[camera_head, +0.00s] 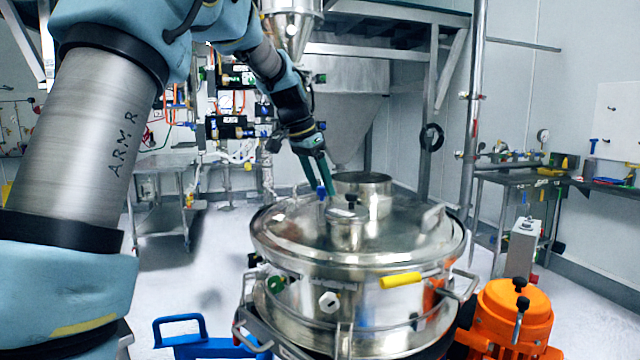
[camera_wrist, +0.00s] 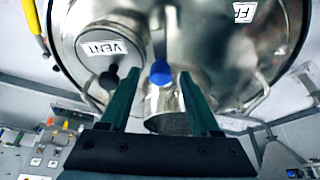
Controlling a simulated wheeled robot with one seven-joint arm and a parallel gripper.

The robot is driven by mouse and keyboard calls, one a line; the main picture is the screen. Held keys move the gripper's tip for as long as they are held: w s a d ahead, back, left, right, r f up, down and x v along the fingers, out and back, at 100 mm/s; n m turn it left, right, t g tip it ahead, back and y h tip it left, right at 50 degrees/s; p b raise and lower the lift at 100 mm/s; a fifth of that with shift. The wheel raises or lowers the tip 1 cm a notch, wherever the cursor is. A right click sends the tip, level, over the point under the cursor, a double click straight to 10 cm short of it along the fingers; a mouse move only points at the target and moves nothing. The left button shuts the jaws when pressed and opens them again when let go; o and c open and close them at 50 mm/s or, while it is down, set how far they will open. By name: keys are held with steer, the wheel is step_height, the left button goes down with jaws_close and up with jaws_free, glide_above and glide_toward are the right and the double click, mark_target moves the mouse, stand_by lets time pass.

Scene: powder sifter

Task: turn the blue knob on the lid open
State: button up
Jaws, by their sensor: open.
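The blue knob (camera_head: 321,193) stands on the steel lid (camera_head: 290,230) of the sifter, toward its far left part. In the wrist view the blue knob (camera_wrist: 160,73) shows between the tips of my two green fingers. My gripper (camera_head: 320,186) reaches down to the lid from above, and it also shows in the wrist view (camera_wrist: 159,78). The jaws are open, one finger on each side of the knob, with visible gaps in the wrist view. I cannot tell exactly how far down the fingers reach along the knob.
A smaller round cap marked VENT (camera_wrist: 90,45) with a black knob (camera_head: 351,200) is beside the blue knob. An open steel pipe neck (camera_head: 364,188) rises behind. An orange motor (camera_head: 513,312) stands at the right.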

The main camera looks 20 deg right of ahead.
steer(key=shift+r, duration=0.15)
steer(key=b+v, duration=0.2)
steer(key=v, duration=0.8)
steer(key=shift+a+r, duration=0.2)
steer(key=shift+a, duration=0.05)
